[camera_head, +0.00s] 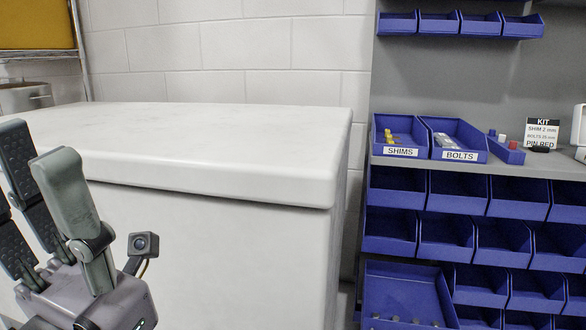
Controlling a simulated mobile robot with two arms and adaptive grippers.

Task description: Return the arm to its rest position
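My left gripper (38,150) is at the lower left, with its fingers pointing up. A grey-green finger stands apart from dark-padded finger parts cut off by the left edge. It looks open, and I see nothing between the fingers. A small dark camera (142,243) sits on its body. The gripper is in front of the white cabinet's left part in the picture. My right gripper is not in view.
A large white cabinet (230,135) with a bare top fills the middle. At right, a grey shelf rack holds a SHIMS bin (401,153), a BOLTS bin (460,156), a KIT sign (541,133) and several blue bins (395,240). A wire shelf (80,45) stands at upper left.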

